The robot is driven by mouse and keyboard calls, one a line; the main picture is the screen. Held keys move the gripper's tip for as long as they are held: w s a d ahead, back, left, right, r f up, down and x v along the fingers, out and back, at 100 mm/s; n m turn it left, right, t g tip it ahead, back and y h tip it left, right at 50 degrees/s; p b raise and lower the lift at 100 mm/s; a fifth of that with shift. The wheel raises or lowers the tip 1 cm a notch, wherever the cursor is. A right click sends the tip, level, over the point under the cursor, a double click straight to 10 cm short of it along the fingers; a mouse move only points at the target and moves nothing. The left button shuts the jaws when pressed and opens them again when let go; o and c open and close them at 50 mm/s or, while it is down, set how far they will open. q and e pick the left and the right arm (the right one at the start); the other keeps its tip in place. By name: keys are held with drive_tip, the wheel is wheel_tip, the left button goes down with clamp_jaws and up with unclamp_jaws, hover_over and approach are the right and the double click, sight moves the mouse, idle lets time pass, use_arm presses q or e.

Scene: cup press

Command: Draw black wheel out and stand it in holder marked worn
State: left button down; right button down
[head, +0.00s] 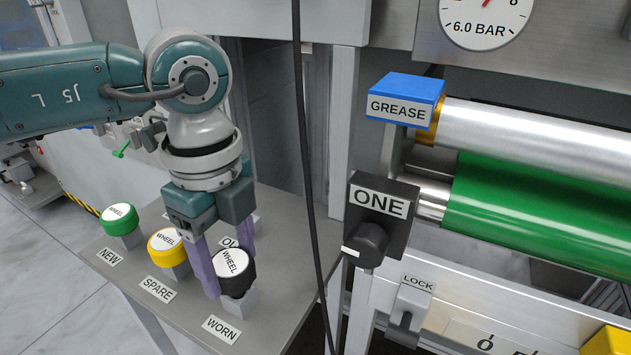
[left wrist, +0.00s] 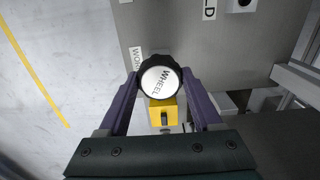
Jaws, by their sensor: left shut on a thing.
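The black wheel (head: 238,286), with a white top lettered WHEEL, is between the purple fingers of my left gripper (head: 231,276). In the left wrist view the black wheel (left wrist: 160,77) sits between both fingertips. In the head view it is upright, right above the grey holder block (head: 243,303) behind the WORN label (head: 222,330). I cannot tell whether it touches the block. The WORN label (left wrist: 135,58) also shows beside the wheel in the left wrist view. My right gripper is not in view.
A green wheel (head: 118,219) stands at NEW and a yellow wheel (head: 166,245) at SPARE, left of my gripper. A black cable (head: 306,150) hangs just right of it. A knob box marked ONE (head: 377,225), a LOCK lever (head: 413,303) and rollers (head: 540,205) are further right.

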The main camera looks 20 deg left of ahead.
sight(231, 263)
use_arm(q)
drive_tip(key=shift+f+b, duration=0.65)
drive_tip(key=shift+f, duration=0.4)
unclamp_jaws()
drive_tip(key=shift+r, duration=0.15)
wheel_tip(231, 263, up, 10)
drive_tip(key=shift+f+p, duration=0.1)
drive_tip(key=shift+p, duration=1.15)
drive_tip(key=shift+d, duration=0.15)
